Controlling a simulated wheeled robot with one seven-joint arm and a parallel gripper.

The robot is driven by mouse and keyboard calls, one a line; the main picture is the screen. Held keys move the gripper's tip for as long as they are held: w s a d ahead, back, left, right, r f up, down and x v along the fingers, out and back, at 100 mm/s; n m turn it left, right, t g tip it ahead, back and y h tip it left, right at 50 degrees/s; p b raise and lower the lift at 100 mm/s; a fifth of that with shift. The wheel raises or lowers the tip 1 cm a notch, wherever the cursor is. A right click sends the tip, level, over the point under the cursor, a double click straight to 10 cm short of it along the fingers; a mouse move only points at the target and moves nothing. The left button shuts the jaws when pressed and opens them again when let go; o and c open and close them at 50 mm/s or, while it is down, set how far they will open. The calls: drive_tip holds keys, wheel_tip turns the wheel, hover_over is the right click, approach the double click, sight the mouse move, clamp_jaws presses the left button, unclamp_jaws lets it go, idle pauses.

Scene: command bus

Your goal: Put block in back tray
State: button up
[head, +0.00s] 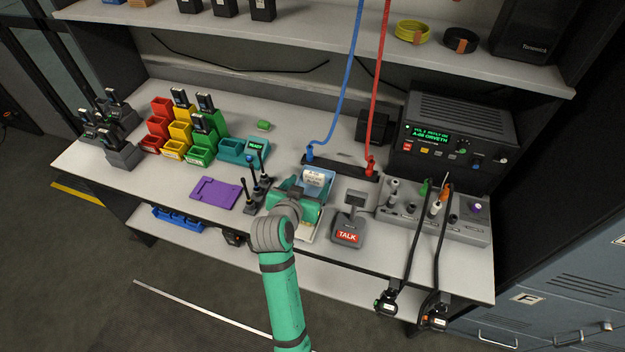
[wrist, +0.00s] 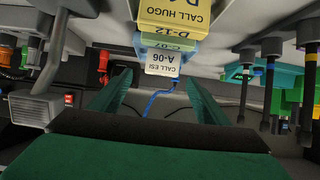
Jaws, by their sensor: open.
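A pale-blue block with a white label (head: 315,177) stands just beyond my gripper (head: 309,208) in the head view. In the wrist view, which appears upside down, a labelled blue piece (wrist: 166,58) reading "CALL ESI A-06" lies in line with the gap between my fingers (wrist: 158,80). My gripper is open, and the fingers do not visibly grip anything. A yellow labelled piece (wrist: 174,14) reading "CALL HUGO" is nearer the camera. My arm hides much of this area, and I cannot tell which tray is the back one.
Black antennas (head: 254,178) stand close left of my gripper. A grey TALK unit (head: 350,222) is at right. A purple plate (head: 214,194) lies left. Blue (head: 341,90) and red (head: 377,90) cables hang behind. Coloured bins (head: 180,134) stand farther left.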

drive_tip(key=v, duration=0.6)
drive_tip(key=shift+s+a+r, duration=0.1)
drive_tip(key=shift+s+a, duration=0.05)
idle(0.4)
